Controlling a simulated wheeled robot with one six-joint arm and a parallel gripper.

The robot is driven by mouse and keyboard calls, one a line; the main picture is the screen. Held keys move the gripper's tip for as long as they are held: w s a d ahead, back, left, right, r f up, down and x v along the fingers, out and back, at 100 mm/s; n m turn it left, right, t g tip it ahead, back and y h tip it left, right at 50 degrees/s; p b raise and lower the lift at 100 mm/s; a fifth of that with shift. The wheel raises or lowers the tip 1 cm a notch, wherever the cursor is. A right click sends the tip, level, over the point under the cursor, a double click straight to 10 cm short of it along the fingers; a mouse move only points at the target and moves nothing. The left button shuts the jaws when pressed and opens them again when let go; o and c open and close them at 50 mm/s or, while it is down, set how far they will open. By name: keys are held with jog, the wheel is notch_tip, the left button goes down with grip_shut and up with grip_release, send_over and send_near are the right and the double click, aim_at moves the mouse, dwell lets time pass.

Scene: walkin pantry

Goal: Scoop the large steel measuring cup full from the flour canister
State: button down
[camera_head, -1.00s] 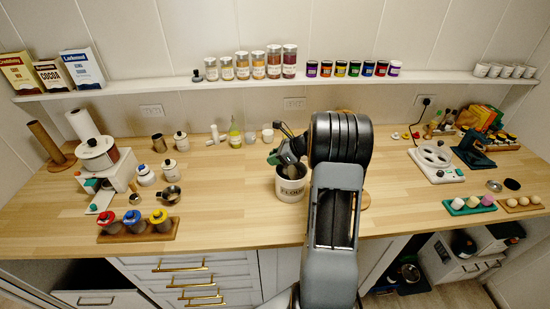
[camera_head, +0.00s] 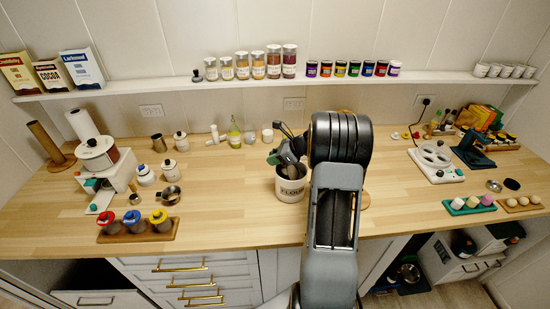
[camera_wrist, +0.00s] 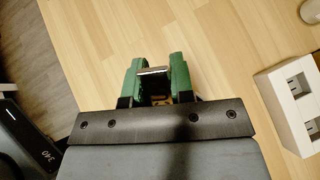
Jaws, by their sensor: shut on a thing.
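The white flour canister (camera_head: 291,193) with a dark FLOUR label stands upright on the counter in the head view, its mouth partly covered by my arm and gripper. My gripper (camera_head: 284,158) is over the canister's mouth. In the wrist view my gripper (camera_wrist: 153,75) has its green fingers shut on a thin steel piece (camera_wrist: 153,71), which looks like a handle. Its bowl is hidden in the wrist view, and I cannot tell how much flour it holds. Another steel cup (camera_head: 171,194) with a handle sits on the counter at left.
A rack with red, blue and yellow lidded jars (camera_head: 136,228) is at front left. A white grinder-like machine (camera_head: 98,155) stands behind it. A bottle (camera_head: 234,136) stands behind the canister. A white appliance (camera_head: 436,163) is at right.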

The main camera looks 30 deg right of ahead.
jog(key=shift+a+p, duration=0.1)
jog(key=shift+p, duration=0.2)
jog(key=shift+w+a+f+g+h+p, duration=0.25)
jog(key=shift+f+g+h+p, duration=0.15)
jog(key=shift+p, duration=0.15)
jog(key=shift+w+a+f+g+h+p, duration=0.1)
jog(key=shift+w+f+g+h+p, duration=0.1)
jog(key=shift+f+g+h+p, duration=0.25)
jog(key=shift+r, duration=0.1)
jog(key=shift+d+r+p, duration=0.1)
jog(key=shift+r+p, duration=0.35)
jog(key=shift+r, duration=2.5)
jog(key=shift+s, duration=0.1)
